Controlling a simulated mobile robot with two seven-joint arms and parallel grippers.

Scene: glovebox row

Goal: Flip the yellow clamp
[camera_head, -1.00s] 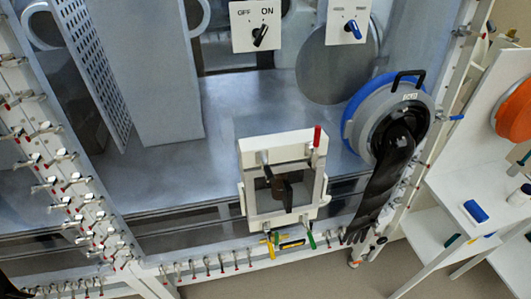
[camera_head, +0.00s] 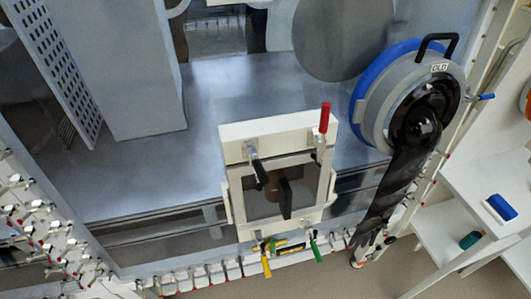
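The yellow clamp (camera_head: 266,264) sits at the lower edge of the white framed door box (camera_head: 270,130), at the bottom middle of the head view. Its yellow handle hangs downward. A green-handled clamp (camera_head: 316,250) is to its right, also pointing down. A red-handled clamp (camera_head: 324,118) stands upright at the box's top right corner. A black-handled clamp (camera_head: 258,170) is at the top left of the box. Neither of my grippers shows in the head view.
A blue-ringed glove port (camera_head: 358,98) with a hanging black glove (camera_head: 392,188) is at the right. Rows of small clamps line the left frame (camera_head: 45,235) and lower rail. White shelves (camera_head: 470,200) hold a blue roll (camera_head: 500,207) at far right.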

